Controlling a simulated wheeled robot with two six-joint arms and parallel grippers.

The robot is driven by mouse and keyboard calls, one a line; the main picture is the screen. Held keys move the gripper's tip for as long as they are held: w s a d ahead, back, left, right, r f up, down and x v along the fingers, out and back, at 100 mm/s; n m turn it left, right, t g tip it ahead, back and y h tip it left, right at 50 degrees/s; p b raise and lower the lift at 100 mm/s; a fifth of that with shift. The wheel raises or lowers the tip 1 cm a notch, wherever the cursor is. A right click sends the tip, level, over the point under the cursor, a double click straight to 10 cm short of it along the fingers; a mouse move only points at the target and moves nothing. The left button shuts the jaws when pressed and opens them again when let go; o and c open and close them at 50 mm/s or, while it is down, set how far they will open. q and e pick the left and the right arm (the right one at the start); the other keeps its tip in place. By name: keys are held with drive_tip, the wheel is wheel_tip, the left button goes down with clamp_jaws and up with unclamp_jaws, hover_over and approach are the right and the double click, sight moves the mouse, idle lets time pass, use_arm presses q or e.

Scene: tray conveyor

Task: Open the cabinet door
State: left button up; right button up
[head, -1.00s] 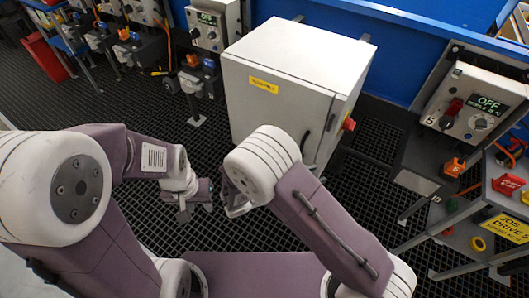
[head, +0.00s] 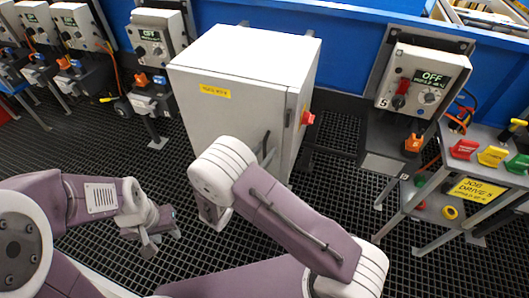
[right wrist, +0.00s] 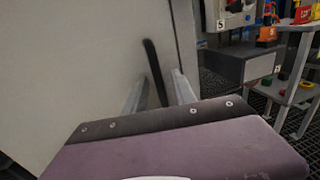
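The grey cabinet (head: 240,75) stands upright with its door (head: 215,115) shut. The door faces me and bears a yellow label (head: 215,91). A black bar handle (head: 265,146) is near the door's right edge; its lower part is hidden behind my right arm. In the right wrist view the handle (right wrist: 154,72) shows between the two fingers of my right gripper (right wrist: 160,82), which is open. I cannot tell whether the fingertips reach past the handle. My left gripper (head: 160,236) is open and empty, left of the cabinet.
A red rotary switch (head: 307,118) juts from the cabinet's right side. A control box reading OFF (head: 420,80) and a stand with coloured handles (head: 475,165) are at right. Several similar boxes (head: 155,35) line the left. Black grating floor (head: 120,160) is clear before the cabinet.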

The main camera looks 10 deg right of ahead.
clamp_jaws()
idle(1.4)
